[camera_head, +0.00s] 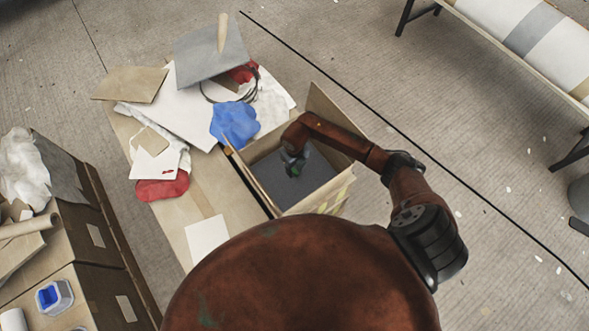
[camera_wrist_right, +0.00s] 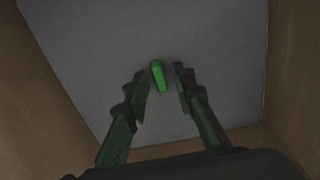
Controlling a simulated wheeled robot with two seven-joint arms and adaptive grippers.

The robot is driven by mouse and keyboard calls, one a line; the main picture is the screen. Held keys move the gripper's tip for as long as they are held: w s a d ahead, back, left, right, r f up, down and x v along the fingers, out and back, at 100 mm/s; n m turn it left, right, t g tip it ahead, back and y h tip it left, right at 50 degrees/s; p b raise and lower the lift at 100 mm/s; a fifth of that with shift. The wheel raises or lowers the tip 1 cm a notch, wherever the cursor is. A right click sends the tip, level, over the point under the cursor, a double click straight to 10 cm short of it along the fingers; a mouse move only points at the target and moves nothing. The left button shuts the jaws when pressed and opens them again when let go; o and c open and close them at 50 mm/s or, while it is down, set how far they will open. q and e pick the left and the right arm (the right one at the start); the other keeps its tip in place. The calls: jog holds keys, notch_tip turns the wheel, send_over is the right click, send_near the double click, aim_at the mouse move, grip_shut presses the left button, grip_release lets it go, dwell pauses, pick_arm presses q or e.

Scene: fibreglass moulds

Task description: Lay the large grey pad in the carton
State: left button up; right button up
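The open carton (camera_head: 262,180) stands at the edge of the worktable, with one flap raised. A large grey pad (camera_head: 313,180) lies inside it, flat as far as I can see; in the right wrist view the grey surface (camera_wrist_right: 90,50) spreads between the brown walls. My right gripper (camera_head: 295,168) is inside the carton, over the pad. In the right wrist view its fingers (camera_wrist_right: 158,82) are apart. A small green piece (camera_wrist_right: 158,76) shows between the fingertips; I cannot tell whether it touches them or the pad. My left gripper is not in view.
The worktable (camera_head: 180,225) holds a blue cloth (camera_head: 235,123) beside the carton, white sheets, red items and another grey sheet (camera_head: 210,52). Brown boxes (camera_head: 95,235) stand at the left. A bench with rolls (camera_head: 515,35) is at upper right. Floor right of the carton is clear.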

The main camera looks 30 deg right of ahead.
aim_at(295, 171)
jog(key=shift+r, duration=0.55)
notch_tip(295, 171, up, 11)
jog(key=p, duration=0.2)
jog(key=shift+r, duration=0.15)
